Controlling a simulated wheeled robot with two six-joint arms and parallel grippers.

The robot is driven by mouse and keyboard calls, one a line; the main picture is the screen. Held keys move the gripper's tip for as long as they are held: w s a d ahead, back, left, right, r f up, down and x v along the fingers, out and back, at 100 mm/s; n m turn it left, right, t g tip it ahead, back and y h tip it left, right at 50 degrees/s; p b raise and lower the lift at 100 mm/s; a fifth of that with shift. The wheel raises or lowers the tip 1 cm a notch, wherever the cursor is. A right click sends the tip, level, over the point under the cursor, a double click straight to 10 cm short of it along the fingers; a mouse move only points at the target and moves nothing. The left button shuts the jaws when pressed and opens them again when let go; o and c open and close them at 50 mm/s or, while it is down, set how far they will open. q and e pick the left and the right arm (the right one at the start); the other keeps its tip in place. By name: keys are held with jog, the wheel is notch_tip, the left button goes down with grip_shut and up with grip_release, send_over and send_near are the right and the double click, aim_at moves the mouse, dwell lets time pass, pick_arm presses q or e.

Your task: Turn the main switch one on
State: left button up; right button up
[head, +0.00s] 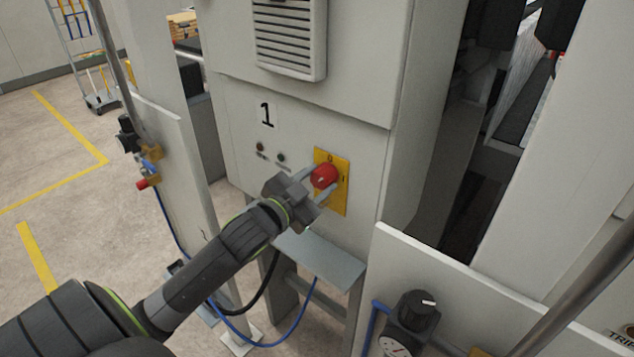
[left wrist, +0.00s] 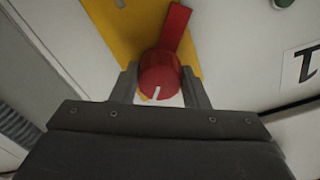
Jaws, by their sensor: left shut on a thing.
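The main switch one is a red rotary knob (head: 324,176) on a yellow plate (head: 334,203), set on the pale cabinet front below and right of a black "1" (head: 267,114). My left gripper (head: 318,182) is at the knob, with one finger on each side of it. The left wrist view shows the knob (left wrist: 160,72) between my two fingers, with a white mark on its round front and a red bar reaching up over the yellow plate (left wrist: 133,25). The gripper is shut on the knob. My right gripper is not in view.
A grey shelf (head: 320,257) juts out below the switch. Two small indicators (head: 270,152) sit left of the plate. A black regulator knob (head: 414,308) stands at lower right. Blue hoses hang below the cabinet. Open floor (head: 60,150) lies to the left.

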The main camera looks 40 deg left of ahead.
pick_arm(q)
jog(key=m+b, duration=0.1)
jog(key=m, duration=0.3)
jog(key=shift+m, duration=0.3)
jog(key=m+b, duration=0.1)
jog(key=m, duration=0.4)
jog(key=shift+a, duration=0.1)
jog(key=shift+m, duration=0.3)
jog(key=o, duration=1)
jog(key=shift+r, duration=0.1)
